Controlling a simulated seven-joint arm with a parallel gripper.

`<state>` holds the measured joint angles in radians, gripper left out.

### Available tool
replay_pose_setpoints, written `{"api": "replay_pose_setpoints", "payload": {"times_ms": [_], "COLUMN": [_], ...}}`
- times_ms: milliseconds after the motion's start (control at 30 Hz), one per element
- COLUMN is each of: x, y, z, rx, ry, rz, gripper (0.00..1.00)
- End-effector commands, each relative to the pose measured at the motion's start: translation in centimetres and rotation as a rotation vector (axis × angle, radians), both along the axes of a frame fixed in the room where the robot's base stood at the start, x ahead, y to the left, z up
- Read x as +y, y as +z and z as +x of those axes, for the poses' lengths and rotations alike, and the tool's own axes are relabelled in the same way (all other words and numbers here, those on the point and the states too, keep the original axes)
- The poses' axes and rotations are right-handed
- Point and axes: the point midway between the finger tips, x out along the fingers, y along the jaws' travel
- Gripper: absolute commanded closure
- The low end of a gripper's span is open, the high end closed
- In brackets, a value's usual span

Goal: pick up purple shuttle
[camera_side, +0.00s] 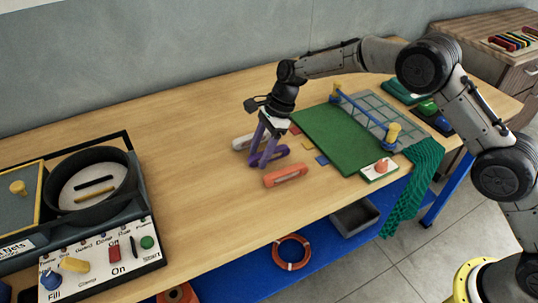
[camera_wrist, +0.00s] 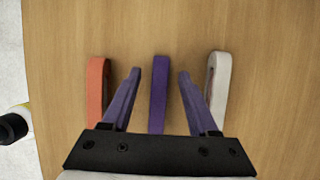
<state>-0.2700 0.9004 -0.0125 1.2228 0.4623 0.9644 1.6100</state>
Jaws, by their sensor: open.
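The purple shuttle (camera_wrist: 158,92) lies on the wooden table between an orange shuttle (camera_wrist: 97,95) and a white shuttle (camera_wrist: 219,85). In the side view the purple shuttle (camera_side: 276,155) is partly hidden by my purple fingers. My gripper (camera_wrist: 160,78) is open, with one finger on each side of the purple shuttle and a gap on both sides in the wrist view. In the side view my gripper (camera_side: 261,153) points down at the shuttle, its fingertips low and close to the table. I cannot tell whether the tips touch the wood.
The orange shuttle (camera_side: 286,175) and white shuttle (camera_side: 243,142) lie close on either side. A green mat (camera_side: 332,138) with a blue-railed grid frame is to the right. A machine with a round drum (camera_side: 128,180) and control panel stands at the left. The table between is clear.

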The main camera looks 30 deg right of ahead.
Motion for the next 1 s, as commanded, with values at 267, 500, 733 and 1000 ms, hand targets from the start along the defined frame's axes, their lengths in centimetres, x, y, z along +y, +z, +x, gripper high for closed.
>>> {"api": "replay_pose_setpoints", "payload": {"times_ms": [267, 500, 733, 1000], "x": [0.17, 0.16, 0.15, 0.15], "y": [-0.43, -0.40, -0.39, -0.34], "z": [-0.01, 0.00, 0.00, 0.01], "rx": [0.000, 0.000, 0.000, 0.000], "ry": [0.000, 0.000, 0.000, 0.000], "rz": [0.000, 0.000, 0.000, 0.000], "gripper": [0.40, 0.80, 1.00, 1.00]}}
